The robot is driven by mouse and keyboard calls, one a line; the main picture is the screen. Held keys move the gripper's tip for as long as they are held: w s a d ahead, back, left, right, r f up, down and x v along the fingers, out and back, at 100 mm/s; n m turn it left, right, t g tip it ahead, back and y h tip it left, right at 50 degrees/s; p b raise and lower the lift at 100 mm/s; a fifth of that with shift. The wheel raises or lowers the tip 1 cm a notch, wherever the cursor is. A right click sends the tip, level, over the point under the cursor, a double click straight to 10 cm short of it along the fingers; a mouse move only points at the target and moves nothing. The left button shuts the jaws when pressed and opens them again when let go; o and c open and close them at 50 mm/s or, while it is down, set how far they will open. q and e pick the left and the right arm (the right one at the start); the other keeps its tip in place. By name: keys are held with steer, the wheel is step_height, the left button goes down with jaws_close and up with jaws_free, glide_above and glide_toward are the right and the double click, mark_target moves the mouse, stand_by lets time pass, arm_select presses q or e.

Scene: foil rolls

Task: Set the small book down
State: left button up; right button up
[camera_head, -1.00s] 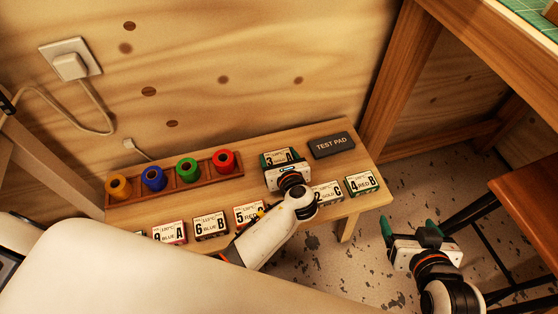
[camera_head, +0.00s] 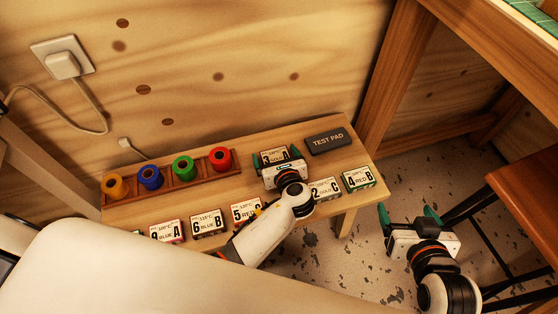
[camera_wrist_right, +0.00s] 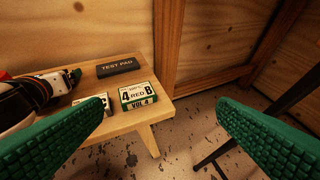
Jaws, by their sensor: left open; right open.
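A small book with a cream label reading 3 and A (camera_head: 274,156) lies at the back of the low wooden bench (camera_head: 195,208), left of the test pad. My left gripper (camera_head: 281,168) is open, right at the near side of this book and partly covering it. My right gripper (camera_head: 409,217) is open and empty, over the floor right of the bench. Its green fingers are spread wide in the right wrist view (camera_wrist_right: 163,115).
The dark test pad (camera_head: 328,142) lies at the bench's back right. Several similar small books line the front edge, including 4 RED B (camera_head: 358,180) and 5 RED (camera_head: 244,212). A rack (camera_head: 205,172) holds several coloured rolls. A taller table leg (camera_head: 396,80) stands right.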

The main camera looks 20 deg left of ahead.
arm_select(q)
steer(key=p+v, duration=0.2)
steer(key=v, duration=0.3)
steer(key=shift+s+d+r, duration=0.15)
steer(key=shift+s+r, duration=0.1)
steer(key=p+v, duration=0.1)
steer(key=v, duration=0.4)
steer(key=shift+s+d+r, duration=0.15)
steer(key=shift+s+d, duration=0.25)
steer(key=shift+s, duration=0.1)
arm_select(e)
steer(key=s+d+f+g+h, duration=0.1)
steer(key=s+d+f+g, duration=0.1)
steer(key=s+g, duration=0.2)
steer(key=s+d+f+g+h, duration=0.1)
steer(key=s+d+f+g, duration=0.1)
steer(key=s, duration=0.5)
steer(key=shift+s+f+g, duration=0.25)
steer(key=shift+f+g, duration=0.2)
steer(key=shift+g, duration=0.55)
